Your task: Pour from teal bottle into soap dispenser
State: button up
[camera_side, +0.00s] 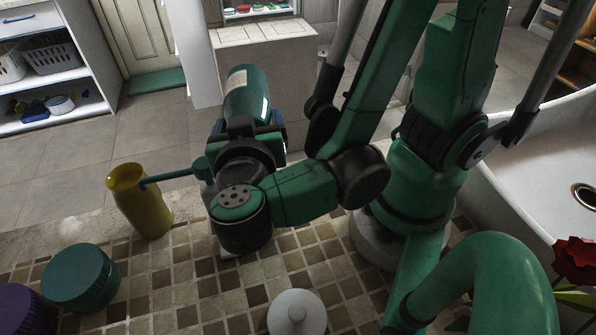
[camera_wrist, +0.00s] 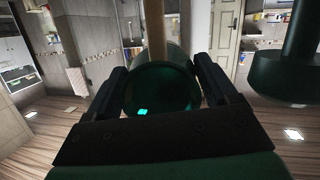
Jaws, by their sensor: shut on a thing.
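My gripper (camera_side: 248,135) is shut around the teal bottle (camera_side: 248,95), which has a pale label. The bottle is tilted. Its wide end shows above the jaws, and its lower part is hidden behind my gripper and wrist. In the wrist view the bottle (camera_wrist: 160,92) sits between the two dark fingers (camera_wrist: 160,100). What looks like the soap dispenser, with a teal head (camera_side: 201,167) and a long thin spout pointing left, stands mostly hidden behind my wrist. I cannot see the bottle's mouth or any liquid.
A yellow vase (camera_side: 148,212) stands close left, under the spout's tip in the picture. A teal lidded jar (camera_side: 80,278) and a purple one (camera_side: 22,308) are at the front left. A white lidded pot (camera_side: 297,314) is at the front. A white basin (camera_side: 540,170) and red flower (camera_side: 575,258) are right.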

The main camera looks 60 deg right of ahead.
aim_at(246, 102)
jog(key=shift+r, duration=0.1)
dwell(0.3)
jog(key=g+y, duration=0.1)
jog(key=y, duration=0.1)
jog(key=r+g+y, duration=0.1)
jog(key=g+y, duration=0.1)
jog(key=shift+r+y, duration=0.2)
jog(key=shift+y, duration=0.1)
jog(key=g+y, duration=0.1)
jog(key=r+g+y, duration=0.1)
jog(key=y, duration=0.1)
jog(key=shift+d, duration=0.15)
jog(key=g+y, duration=0.1)
jog(key=y, duration=0.1)
jog(key=r+g+y, duration=0.1)
jog(key=y, duration=0.1)
jog(key=shift+w+g, duration=0.1)
jog(key=shift+g, duration=0.2)
jog(key=g+y, duration=0.1)
jog(key=r+g+y, duration=0.1)
jog(key=y, duration=0.1)
jog(key=shift+g+y, duration=0.3)
